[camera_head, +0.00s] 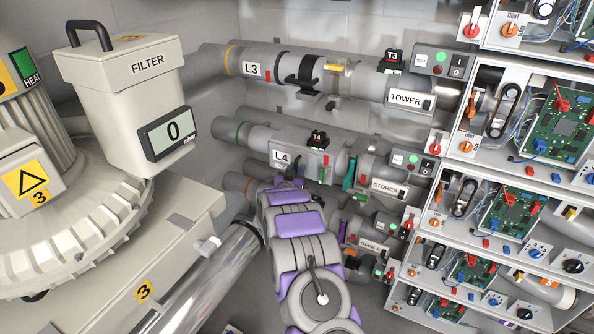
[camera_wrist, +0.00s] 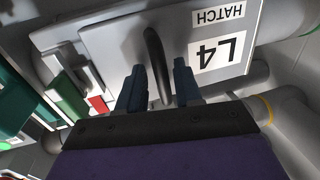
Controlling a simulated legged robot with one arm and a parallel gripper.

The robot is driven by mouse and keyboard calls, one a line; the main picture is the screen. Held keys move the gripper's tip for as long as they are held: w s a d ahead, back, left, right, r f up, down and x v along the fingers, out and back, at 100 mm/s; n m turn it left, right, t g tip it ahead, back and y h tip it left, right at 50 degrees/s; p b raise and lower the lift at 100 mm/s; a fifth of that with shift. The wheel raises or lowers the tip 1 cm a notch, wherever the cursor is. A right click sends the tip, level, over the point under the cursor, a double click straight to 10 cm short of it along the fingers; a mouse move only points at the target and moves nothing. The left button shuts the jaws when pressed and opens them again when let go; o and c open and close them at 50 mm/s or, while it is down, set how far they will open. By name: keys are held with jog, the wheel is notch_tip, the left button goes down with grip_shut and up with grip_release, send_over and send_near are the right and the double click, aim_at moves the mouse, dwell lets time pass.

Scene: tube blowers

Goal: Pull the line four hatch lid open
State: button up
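The line four hatch lid (camera_wrist: 110,42) is a grey plate labelled "L4 HATCH", upside down in the wrist view. In the head view the L4 hatch box (camera_head: 300,143) sits on the second pipe from the top, and the lid looks shut. A dark curved handle (camera_wrist: 157,62) stands out from the lid. My gripper (camera_wrist: 160,82) is open, with one blue finger on each side of the handle. I cannot tell whether either finger touches it. In the head view my gripper (camera_head: 290,183) is just below the L4 label, its fingers mostly hidden.
The L3 pipe (camera_head: 355,85) runs above and more pipes run below. A green lever (camera_head: 349,174) and a STORES sign (camera_head: 386,187) are right of the hatch. Open electronics shelves (camera_head: 530,120) fill the right side. The FILTER canister (camera_head: 125,85) stands at left.

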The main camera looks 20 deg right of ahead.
jog(key=shift+w+a, duration=0.25)
jog(key=shift+a, duration=0.05)
jog(key=shift+d, duration=0.45)
jog(key=shift+c, duration=1.3)
jog(key=c, duration=0.3)
jog(key=shift+a, duration=0.25)
grip_shut()
jog(key=shift+d, duration=0.1)
